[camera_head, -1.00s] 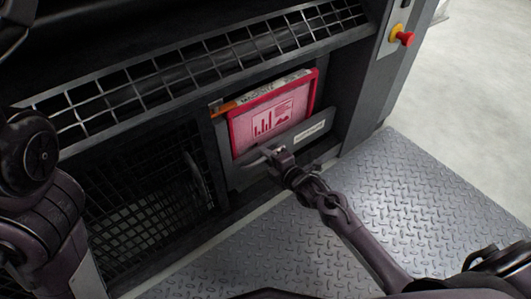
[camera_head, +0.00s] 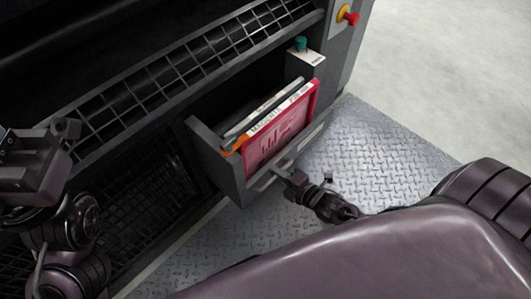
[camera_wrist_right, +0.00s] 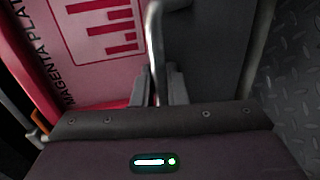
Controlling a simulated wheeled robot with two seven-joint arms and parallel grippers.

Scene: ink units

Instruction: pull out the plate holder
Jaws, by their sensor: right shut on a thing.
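The plate holder (camera_head: 207,143) is a dark grey drawer standing out from the machine's front. It holds a red-framed magenta plate (camera_head: 277,138) and other thin upright panels behind it. My right gripper (camera_head: 293,180) is shut on the drawer's metal handle (camera_head: 262,184). In the right wrist view the handle (camera_wrist_right: 155,45) runs between the fingers of the gripper (camera_wrist_right: 160,90), beside the pink plate (camera_wrist_right: 95,40) with its bar pattern. My left gripper (camera_head: 45,150) is at the far left, away from the drawer; its jaw opening is not clear.
A wire mesh guard (camera_head: 190,75) runs above the drawer. A grey post with a teal knob (camera_head: 300,44) stands behind the drawer's right end. A red and yellow button (camera_head: 347,16) is at upper right. The diamond-plate floor (camera_head: 385,150) is clear at right.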

